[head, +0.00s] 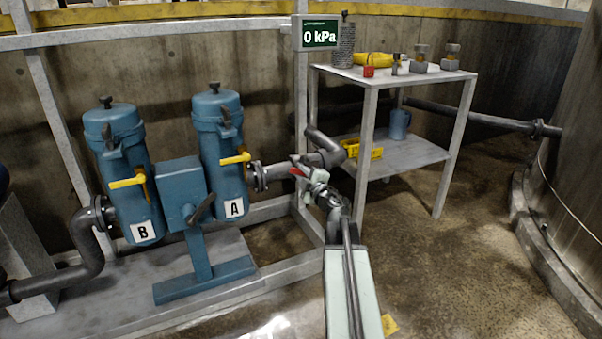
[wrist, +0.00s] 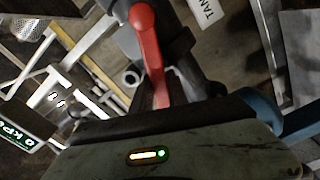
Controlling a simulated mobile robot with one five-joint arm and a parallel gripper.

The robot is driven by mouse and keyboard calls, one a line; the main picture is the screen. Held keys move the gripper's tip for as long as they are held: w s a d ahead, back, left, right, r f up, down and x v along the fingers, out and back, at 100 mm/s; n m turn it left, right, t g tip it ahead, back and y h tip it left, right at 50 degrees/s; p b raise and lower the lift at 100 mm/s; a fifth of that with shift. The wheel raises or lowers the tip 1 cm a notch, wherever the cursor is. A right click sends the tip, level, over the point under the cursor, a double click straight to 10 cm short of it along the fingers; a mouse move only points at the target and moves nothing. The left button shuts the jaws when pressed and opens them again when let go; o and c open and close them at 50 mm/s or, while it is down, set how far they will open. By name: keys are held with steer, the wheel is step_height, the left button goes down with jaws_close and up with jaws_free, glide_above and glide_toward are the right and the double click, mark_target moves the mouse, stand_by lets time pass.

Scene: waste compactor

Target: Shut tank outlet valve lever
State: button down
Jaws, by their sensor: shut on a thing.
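The red valve lever (wrist: 149,45) fills the upper middle of the wrist view, running from a dark grey valve body (wrist: 178,38) down to my gripper. In the head view a small red piece of the lever (head: 297,172) shows beside the grey pipe (head: 322,158). My gripper (head: 304,168) is at the lever and shut on it. The fingertips are partly hidden and small in the head view. A white label (wrist: 207,10) starting "TAN" is beside the valve in the wrist view.
Blue filter housings A (head: 222,150) and B (head: 125,170) with yellow handles stand left. A metal table (head: 390,76) holding small items stands behind my gripper. A display (head: 317,33) reads 0 kPa. The floor at right is open, up to a large tank (head: 575,130).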

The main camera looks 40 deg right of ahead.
steer(key=c, duration=1.5)
jaws_free()
steer(key=shift+s+d+f, duration=0.1)
steer(key=shift+s+d, duration=0.05)
steer(key=shift+d, duration=0.2)
steer(key=shift+o, duration=1.1)
steer(key=shift+a, duration=0.2)
steer(key=s+a, duration=0.1)
steer(key=s, duration=0.6)
steer(key=shift+s, duration=0.3)
